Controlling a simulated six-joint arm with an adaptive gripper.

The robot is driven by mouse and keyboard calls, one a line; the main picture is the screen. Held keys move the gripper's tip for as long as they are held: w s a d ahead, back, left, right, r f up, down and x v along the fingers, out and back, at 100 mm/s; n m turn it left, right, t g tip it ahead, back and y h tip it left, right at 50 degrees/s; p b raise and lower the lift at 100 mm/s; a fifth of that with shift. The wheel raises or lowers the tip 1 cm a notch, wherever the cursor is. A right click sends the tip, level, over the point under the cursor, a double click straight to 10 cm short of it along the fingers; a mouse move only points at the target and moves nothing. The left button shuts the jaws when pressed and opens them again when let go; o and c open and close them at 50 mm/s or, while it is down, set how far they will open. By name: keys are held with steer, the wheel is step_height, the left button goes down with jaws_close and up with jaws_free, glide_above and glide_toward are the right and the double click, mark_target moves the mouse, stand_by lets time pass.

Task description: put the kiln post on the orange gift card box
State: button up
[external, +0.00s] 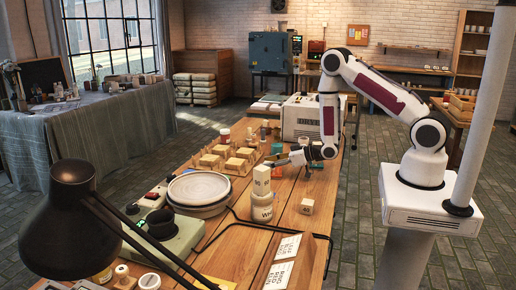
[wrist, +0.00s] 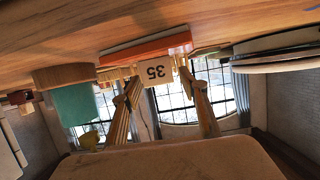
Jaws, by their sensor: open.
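In the external view the box is not clear.
A stack of round plates (external: 198,187) is left of the post. It also shows in the wrist view (wrist: 275,58). A small numbered block (external: 306,206) lies right of the jar. Pale wooden pieces (external: 225,158) stand behind. A lamp (external: 75,220) is in the foreground.

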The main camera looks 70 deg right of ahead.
steer(key=shift+v, duration=3.6)
steer(key=shift+w, duration=0.1)
steer(key=shift+w+r, duration=0.3)
steer(key=shift+r, duration=0.45)
steer(key=s+a+r+g+h, duration=0.1)
steer(key=s+a+r+g, duration=0.15)
steer(key=r, duration=0.65)
steer(key=s+a+r+g, duration=0.1)
steer(key=s+r+g, duration=0.25)
steer(key=r, duration=0.45)
steer(key=s+a+r, duration=0.2)
steer(key=s+r, duration=0.1)
steer(key=s, duration=0.4)
steer(key=s+a+r+g, duration=0.1)
steer(key=s+a+r, duration=0.2)
steer(key=s, duration=0.5)
steer(key=s+a+r+g+y, duration=0.1)
steer(key=s+a+r, duration=0.2)
steer(key=s, duration=0.5)
steer(key=shift+s+a, duration=0.2)
steer(key=shift+a, duration=0.05)
steer(key=shift+o, duration=0.5)
steer(key=shift+w, duration=0.1)
